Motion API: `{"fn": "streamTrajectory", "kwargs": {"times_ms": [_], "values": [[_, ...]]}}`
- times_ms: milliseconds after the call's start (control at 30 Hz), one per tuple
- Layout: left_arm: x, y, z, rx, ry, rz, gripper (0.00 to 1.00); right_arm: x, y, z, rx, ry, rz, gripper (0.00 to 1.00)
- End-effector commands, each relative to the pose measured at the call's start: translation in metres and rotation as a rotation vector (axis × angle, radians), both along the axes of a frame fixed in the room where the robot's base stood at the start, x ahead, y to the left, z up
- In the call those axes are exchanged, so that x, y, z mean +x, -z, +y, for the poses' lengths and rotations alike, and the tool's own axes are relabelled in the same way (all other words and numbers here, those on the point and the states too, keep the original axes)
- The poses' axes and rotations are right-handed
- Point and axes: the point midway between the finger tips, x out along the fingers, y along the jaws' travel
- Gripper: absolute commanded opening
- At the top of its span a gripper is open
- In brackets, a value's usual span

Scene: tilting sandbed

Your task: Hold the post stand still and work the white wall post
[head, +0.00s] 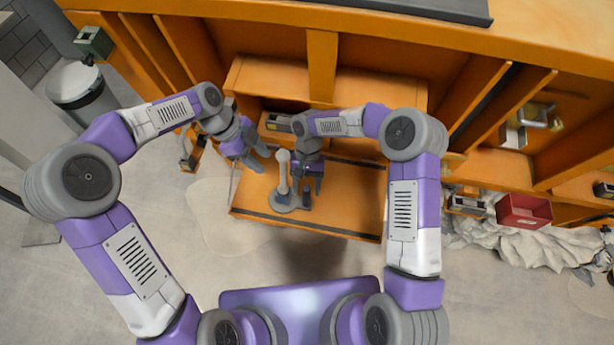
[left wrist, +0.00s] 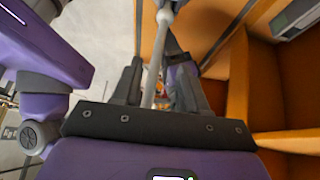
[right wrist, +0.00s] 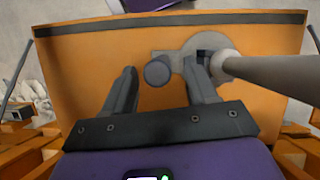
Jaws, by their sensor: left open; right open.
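The post stand has a flat grey base (head: 283,203) on the orange bench top, and its base shows in the right wrist view (right wrist: 203,44). The white wall post (head: 283,172) rises from it with a rounded top. My left gripper (head: 262,160) is open just left of the post; in the left wrist view the post (left wrist: 152,84) shows between its fingers, with no visible grip. My right gripper (head: 307,186) is open over the stand's right side. In the right wrist view a short dark grey peg (right wrist: 157,70) shows between its fingers; contact is unclear.
The orange bench top (head: 345,205) is clear to the right of the stand. Orange shelving (head: 322,60) rises behind it. A red bin (head: 524,211) and pale rocks (head: 540,246) lie to the right. A lidded bin (head: 80,88) stands at the far left.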

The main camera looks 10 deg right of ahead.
Motion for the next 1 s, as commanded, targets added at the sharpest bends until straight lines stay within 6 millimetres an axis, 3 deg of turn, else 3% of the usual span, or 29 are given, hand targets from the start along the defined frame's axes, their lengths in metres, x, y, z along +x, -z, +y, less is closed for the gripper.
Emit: {"fn": "streamTrajectory", "kwargs": {"times_ms": [233,600,900,1000], "values": [[0.0,0.0,0.0,0.0,0.0,0.0,0.43,-0.011,0.027,0.002,0.001,-0.001,0.001,0.57],[0.0,0.0,0.0,0.0,0.0,0.0,0.43,-0.013,0.032,0.002,0.001,-0.001,-0.001,0.56],[0.0,0.0,0.0,0.0,0.0,0.0,0.43,-0.013,0.032,0.002,0.001,-0.001,-0.001,0.1],[0.0,0.0,0.0,0.0,0.0,0.0,0.43,-0.013,0.032,0.002,0.001,-0.001,-0.001,0.0]]}}
